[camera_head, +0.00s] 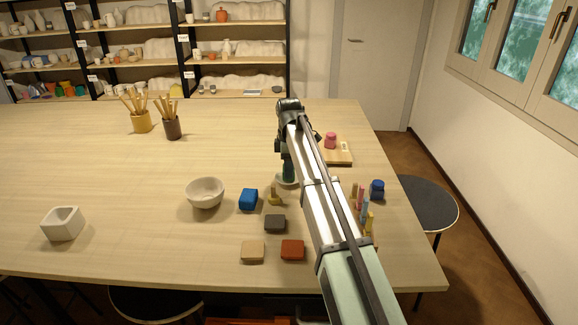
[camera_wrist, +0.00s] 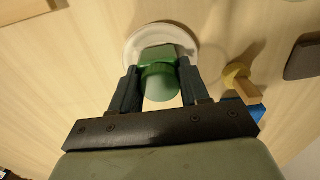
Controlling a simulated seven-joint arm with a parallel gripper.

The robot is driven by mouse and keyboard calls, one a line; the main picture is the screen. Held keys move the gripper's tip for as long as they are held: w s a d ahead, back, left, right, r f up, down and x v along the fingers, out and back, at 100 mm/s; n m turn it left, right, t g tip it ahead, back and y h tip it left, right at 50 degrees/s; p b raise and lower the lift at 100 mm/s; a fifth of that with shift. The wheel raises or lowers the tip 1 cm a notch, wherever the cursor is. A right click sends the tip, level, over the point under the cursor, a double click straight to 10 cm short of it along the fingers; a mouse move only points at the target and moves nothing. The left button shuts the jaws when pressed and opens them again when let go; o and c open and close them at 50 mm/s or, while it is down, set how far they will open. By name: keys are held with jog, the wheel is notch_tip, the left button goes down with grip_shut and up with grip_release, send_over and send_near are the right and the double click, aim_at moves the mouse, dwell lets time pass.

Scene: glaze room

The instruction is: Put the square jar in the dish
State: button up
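The green square jar (camera_wrist: 158,57) with a round, paler green lid is between the two fingers of my gripper (camera_wrist: 158,78) in the wrist view. The fingers appear to press on both its sides. The white round dish (camera_wrist: 135,50) lies directly behind and around the jar's base. In the head view the jar (camera_head: 288,171) shows under my gripper (camera_head: 287,155), at the dish (camera_head: 280,181), which is partly hidden by my arm. I cannot tell whether the jar's base touches the dish.
A yellow wooden piece (camera_head: 273,197), a blue block-like jar (camera_head: 248,199), a dark block (camera_head: 275,223) and a white bowl (camera_head: 205,192) stand nearby. A pink jar (camera_head: 330,141) is on a board (camera_head: 340,156) behind. Small coloured pieces and a dark blue jar (camera_head: 377,188) stand right.

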jog(key=o, duration=0.4)
jog(key=shift+o, duration=0.2)
notch_tip(320, 180, up, 13)
jog(key=shift+f, duration=0.15)
dwell(0.3)
